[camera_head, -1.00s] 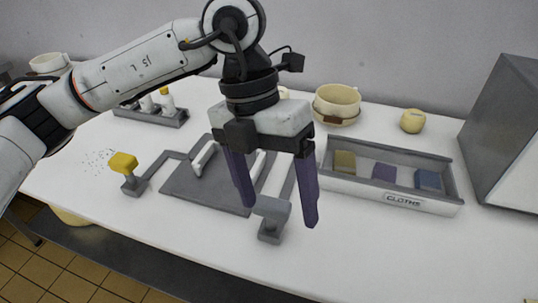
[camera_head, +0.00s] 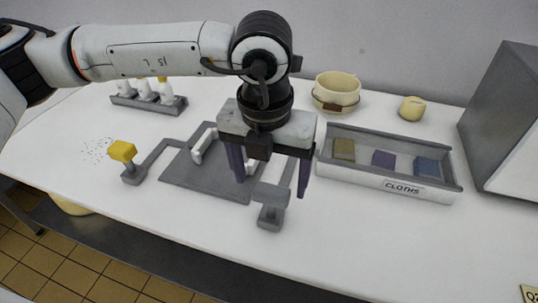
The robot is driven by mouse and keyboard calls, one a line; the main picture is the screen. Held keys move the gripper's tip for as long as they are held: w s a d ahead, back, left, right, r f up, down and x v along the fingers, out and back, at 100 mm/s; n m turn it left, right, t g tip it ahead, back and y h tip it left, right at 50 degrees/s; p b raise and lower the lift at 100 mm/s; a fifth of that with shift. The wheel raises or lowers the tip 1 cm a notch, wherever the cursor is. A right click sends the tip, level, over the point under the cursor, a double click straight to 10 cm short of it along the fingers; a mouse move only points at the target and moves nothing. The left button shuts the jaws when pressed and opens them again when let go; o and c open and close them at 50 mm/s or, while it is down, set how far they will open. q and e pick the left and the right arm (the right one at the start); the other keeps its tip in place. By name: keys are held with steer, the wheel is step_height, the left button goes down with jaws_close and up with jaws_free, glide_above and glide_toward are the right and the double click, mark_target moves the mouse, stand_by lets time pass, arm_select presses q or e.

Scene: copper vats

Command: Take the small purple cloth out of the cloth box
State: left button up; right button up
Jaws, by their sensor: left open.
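The cloth box (camera_head: 345,176) is a long grey tray with a white front labelled CLOTHS, on the white table right of centre. Inside lie an olive cloth (camera_head: 344,149) at the left, the small purple cloth (camera_head: 383,159) in the middle and a blue cloth (camera_head: 427,167) at the right. My left gripper (camera_head: 270,188) points down with its two dark purple fingers apart and nothing between them. It is left of the cloth box, above the grey fixture. The right gripper is not in view.
A grey plate fixture (camera_head: 190,178) with white handles and a grey block (camera_head: 271,195) lies below the gripper. A yellow-topped post (camera_head: 122,151) stands left. A cream pot (camera_head: 336,91) and a small yellow jar (camera_head: 411,108) stand behind the box. A grey cabinet (camera_head: 503,110) is at right.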

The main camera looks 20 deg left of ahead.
mark_target(271, 190)
arm_select(q)
steer(key=shift+w+f, duration=0.15)
steer(key=shift+f, duration=0.8)
steer(key=shift+w+f, duration=0.1)
steer(key=shift+f, duration=0.85)
steer(key=c, duration=1.1)
